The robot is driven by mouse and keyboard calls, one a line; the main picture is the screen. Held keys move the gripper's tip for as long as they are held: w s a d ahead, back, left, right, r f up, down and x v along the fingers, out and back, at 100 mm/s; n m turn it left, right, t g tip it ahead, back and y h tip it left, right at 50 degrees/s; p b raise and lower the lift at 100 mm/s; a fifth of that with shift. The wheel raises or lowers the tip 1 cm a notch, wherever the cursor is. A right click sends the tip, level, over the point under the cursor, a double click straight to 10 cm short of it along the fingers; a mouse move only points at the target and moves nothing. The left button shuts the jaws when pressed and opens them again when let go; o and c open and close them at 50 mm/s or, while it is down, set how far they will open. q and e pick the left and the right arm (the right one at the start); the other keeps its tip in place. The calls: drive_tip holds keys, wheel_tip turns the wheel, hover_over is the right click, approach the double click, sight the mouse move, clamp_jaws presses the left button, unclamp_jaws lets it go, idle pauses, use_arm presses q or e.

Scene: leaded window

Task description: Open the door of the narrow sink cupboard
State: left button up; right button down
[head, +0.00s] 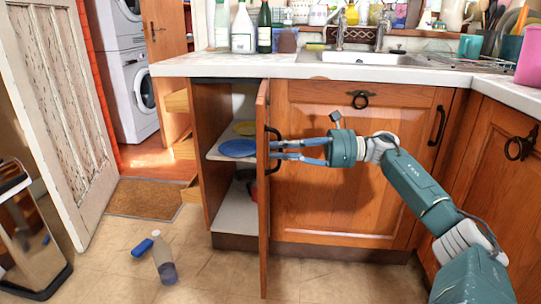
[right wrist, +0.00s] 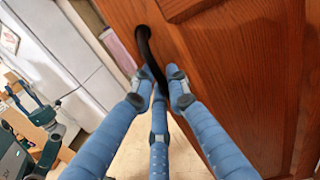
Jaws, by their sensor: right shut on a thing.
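The wooden door (head: 263,215) of the narrow sink cupboard stands wide open, seen nearly edge-on in the head view. Its panel fills the right of the right wrist view (right wrist: 245,75). My right gripper (head: 276,150) is shut on the door's black curved handle (head: 268,131). In the right wrist view, the blue fingers of this gripper (right wrist: 160,88) close around the lower part of the handle (right wrist: 146,52). My left gripper does not show in the head view.
A wider closed cupboard door (head: 340,205) is right of the open one, under the white worktop (head: 215,66). A bottle (head: 164,258) and a blue object (head: 142,246) are on the tiled floor. A bin (head: 32,235) stands at left. Floor before the cupboards is clear.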

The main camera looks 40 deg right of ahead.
drive_tip(key=shift+s+d+r+b, duration=0.1)
drive_tip(key=shift+s+d+b, duration=0.25)
drive_tip(key=shift+d, duration=0.35)
drive_tip(key=shift+s+d+r+b, duration=0.1)
drive_tip(key=shift+s+d+b, duration=0.2)
drive_tip(key=shift+d, duration=0.35)
drive_tip(key=c, duration=1.8)
unclamp_jaws()
drive_tip(key=shift+a+f, duration=0.1)
drive_tip(key=v, duration=1.2)
